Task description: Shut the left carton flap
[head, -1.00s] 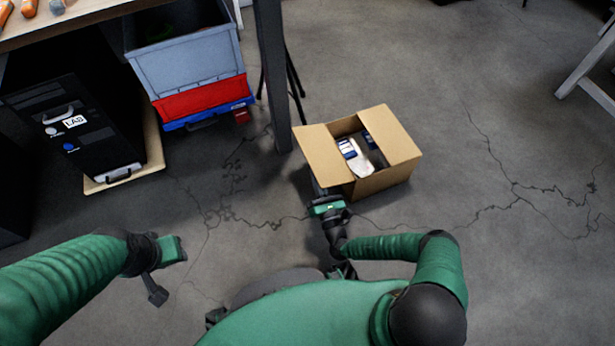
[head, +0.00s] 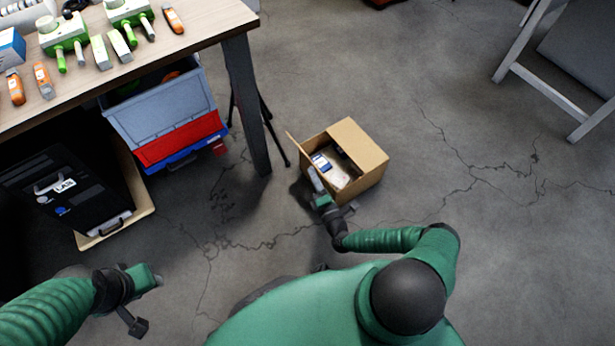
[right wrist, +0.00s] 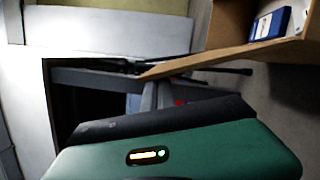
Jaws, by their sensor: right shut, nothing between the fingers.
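The open carton (head: 368,178) stands on the floor right of the table leg. Its left flap (head: 296,148) is a thin tilted board along the left side, seen nearly edge-on; it also shows as a tan board in the right wrist view (right wrist: 215,59). A tan panel (head: 357,143) covers the right part of the top. My right gripper (head: 314,183) is shut and empty at the carton's near left corner, close to the flap; whether it touches is unclear. My left gripper (head: 152,279) hangs over the floor at the lower left, away from the carton; its fingers are unclear.
A white and blue packet (head: 325,165) lies inside the carton. The table (head: 190,45) with tools, a blue-grey crate (head: 160,115) and a black case (head: 65,190) are to the left. A stand's dark leg (head: 275,135) is near the carton.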

